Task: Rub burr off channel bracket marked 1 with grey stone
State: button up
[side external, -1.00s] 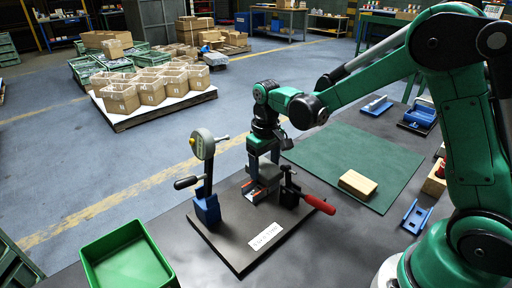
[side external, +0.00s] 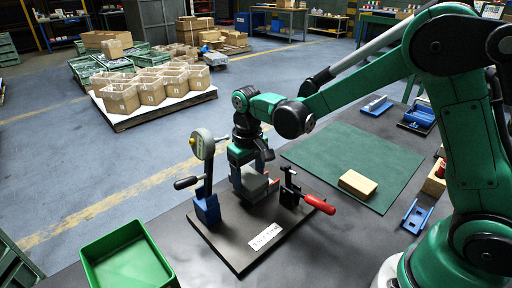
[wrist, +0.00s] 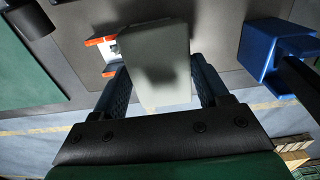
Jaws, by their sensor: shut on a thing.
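My gripper (side external: 250,184) is shut on a pale grey block, the grey stone (side external: 256,189), over the fixture board. In the wrist view the stone (wrist: 162,62) sits between both fingers of my gripper (wrist: 160,82). An orange-red part, seemingly the channel bracket (wrist: 101,41), shows beside the stone's left edge. The stone hides the rest of it, and I cannot tell whether they touch. No burr or number can be made out.
The dark fixture board (side external: 228,243) carries a round gauge on a blue base (side external: 206,208) and a red-handled clamp (side external: 318,204). A green bin (side external: 128,258) stands front left. A tan block (side external: 357,184) lies on the green mat (side external: 335,155); a blue channel part (side external: 415,216) lies right.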

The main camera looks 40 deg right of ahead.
jog(key=shift+d, duration=2.45)
jog(key=shift+a, duration=2.5)
jog(key=shift+d+f, duration=0.1)
jog(key=shift+d, duration=2.4)
jog(key=shift+a, duration=2.5)
jog(key=shift+d, duration=2.5)
jog(key=shift+a, duration=2.55)
jog(key=shift+d+f, duration=0.1)
jog(key=shift+d, duration=2.5)
